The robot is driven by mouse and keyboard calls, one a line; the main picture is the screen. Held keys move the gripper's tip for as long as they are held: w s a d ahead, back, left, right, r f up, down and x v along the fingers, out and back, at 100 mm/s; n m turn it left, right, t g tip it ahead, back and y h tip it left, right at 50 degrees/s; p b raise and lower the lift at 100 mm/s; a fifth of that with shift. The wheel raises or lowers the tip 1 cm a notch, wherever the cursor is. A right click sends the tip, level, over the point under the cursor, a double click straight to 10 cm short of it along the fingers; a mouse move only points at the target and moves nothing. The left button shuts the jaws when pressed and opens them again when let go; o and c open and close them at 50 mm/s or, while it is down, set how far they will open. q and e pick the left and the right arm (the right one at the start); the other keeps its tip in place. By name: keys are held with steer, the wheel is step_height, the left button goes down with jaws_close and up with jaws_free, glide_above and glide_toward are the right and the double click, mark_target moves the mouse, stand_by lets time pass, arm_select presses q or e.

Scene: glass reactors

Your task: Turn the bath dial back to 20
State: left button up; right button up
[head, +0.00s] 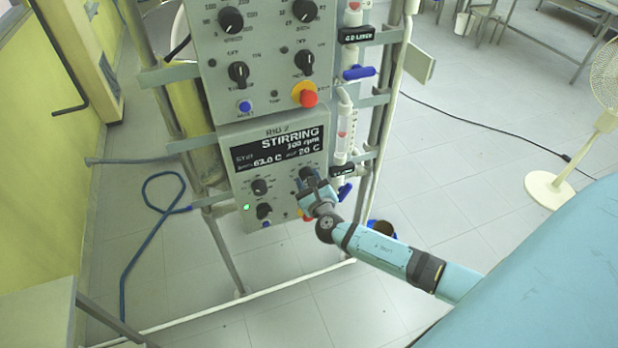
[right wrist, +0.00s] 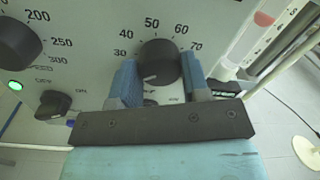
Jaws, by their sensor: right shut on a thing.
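The bath dial (right wrist: 159,60) is a round black knob on the lower grey panel, with a scale showing 30 to 70 around it. Its light pointer mark is toward the lower left. In the head view the dial (head: 307,173) is partly hidden by my right gripper (head: 312,184). In the right wrist view the two blue fingers of that gripper (right wrist: 160,78) are shut on the dial, one on each side. The display (head: 280,150) reads STIRRING, 63.0 C and, at its right, 20 C. My left gripper is not in view.
Another knob (right wrist: 15,45) and a small switch (right wrist: 53,103) sit left of the dial. An upper panel (head: 265,60) has more knobs and a red button (head: 309,98). Blue-handled valves (head: 359,73) stand at the right.

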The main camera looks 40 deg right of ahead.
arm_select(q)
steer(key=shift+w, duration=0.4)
arm_select(e)
steer(key=shift+n, duration=1.1)
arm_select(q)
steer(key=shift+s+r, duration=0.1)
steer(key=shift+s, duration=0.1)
arm_select(e)
steer(key=o, duration=0.9)
